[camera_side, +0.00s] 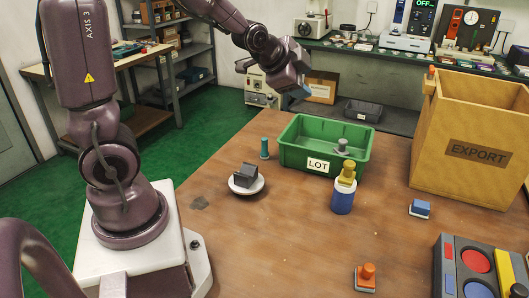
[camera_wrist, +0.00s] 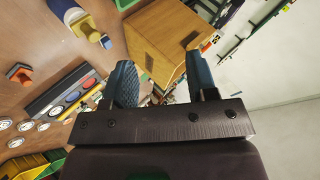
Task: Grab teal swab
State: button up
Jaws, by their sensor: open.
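The teal swab (camera_side: 264,148) is a small upright teal cylinder on the brown table, just left of the green bin, in the side view. I cannot make it out in the wrist view. My gripper (camera_side: 300,90) is raised well above the table, up and to the right of the swab in the side view, apart from everything. In the wrist view my gripper (camera_wrist: 165,72) shows two blue fingers spread apart with nothing between them.
The green LOT bin (camera_side: 293,157) stands beside the swab, with a grey piece at its front right. A grey block sits on a white dish (camera_side: 257,187). A blue and yellow bottle (camera_side: 342,200), an orange stamp (camera_side: 367,272) and the EXPORT box (camera_side: 470,150) stand further right.

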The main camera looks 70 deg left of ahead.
jog(key=w+a+f+m+y, duration=0.25)
jog(key=a+f+m, duration=0.2)
jog(key=a, duration=0.35)
jog(key=m+t+y, duration=0.2)
jog(key=m+t, duration=0.4)
jog(key=m, duration=1.2)
send_over(267, 138)
jog(key=s, duration=0.1)
notch_tip(267, 138, down, 15)
jog(key=shift+s+d+r, duration=0.1)
jog(key=shift+s+r, duration=0.05)
jog(key=shift+r, duration=0.05)
jog(key=shift+s+f+m+t, duration=0.25)
jog(key=shift+m+t, duration=0.15)
jog(key=shift+m, duration=0.15)
jog(key=shift+h, duration=0.25)
notch_tip(267, 138, down, 6)
jog(key=shift+f, duration=0.25)
jog(key=shift+x, duration=1)
jog(key=shift+w+f, duration=0.2)
jog(key=shift+w, duration=0.3)
grip_shut()
jog(key=shift+r, duration=0.1)
